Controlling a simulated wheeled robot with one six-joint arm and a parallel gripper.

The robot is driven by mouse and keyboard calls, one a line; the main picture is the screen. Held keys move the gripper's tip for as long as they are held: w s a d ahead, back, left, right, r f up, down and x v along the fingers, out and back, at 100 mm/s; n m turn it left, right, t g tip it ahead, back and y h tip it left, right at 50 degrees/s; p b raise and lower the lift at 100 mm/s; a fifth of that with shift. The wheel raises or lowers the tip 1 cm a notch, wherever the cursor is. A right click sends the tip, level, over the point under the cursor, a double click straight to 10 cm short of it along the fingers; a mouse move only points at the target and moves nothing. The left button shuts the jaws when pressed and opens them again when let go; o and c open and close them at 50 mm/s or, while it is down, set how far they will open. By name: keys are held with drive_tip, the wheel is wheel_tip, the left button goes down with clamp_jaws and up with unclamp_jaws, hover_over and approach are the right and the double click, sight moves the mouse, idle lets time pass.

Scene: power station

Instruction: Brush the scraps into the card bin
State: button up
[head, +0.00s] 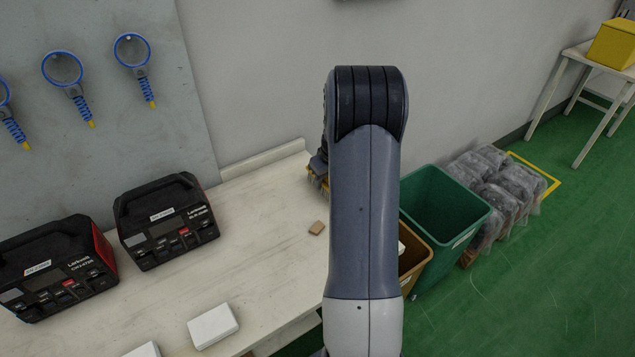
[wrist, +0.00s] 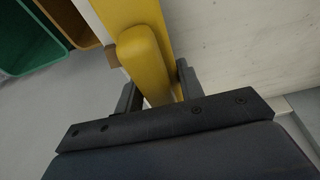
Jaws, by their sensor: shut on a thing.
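My gripper (wrist: 157,88) is shut on the handle of a yellow brush (wrist: 148,58) in the wrist view. The brush is over the pale worktop, close to its edge. In the head view my arm hides most of the brush; a bit of yellow (head: 315,179) shows left of it. A small brown scrap (head: 317,228) lies on the worktop. In the wrist view a brown piece (wrist: 112,55) sits beside the brush at the worktop edge. The brown card bin (head: 416,257) stands on the floor beyond that edge, partly hidden by my arm; something white shows in it.
A green bin (head: 445,208) stands beside the brown one. Clear bags of stuff (head: 500,190) are stacked behind it. Two black-and-red units (head: 165,220) and a white box (head: 213,326) stand on the worktop (head: 265,250). The worktop's middle is mostly clear.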

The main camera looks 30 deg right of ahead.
drive_tip(key=d, duration=0.7)
idle(0.4)
idle(0.6)
wheel_tip(320, 180, up, 7)
drive_tip(key=p, duration=0.4)
idle(0.6)
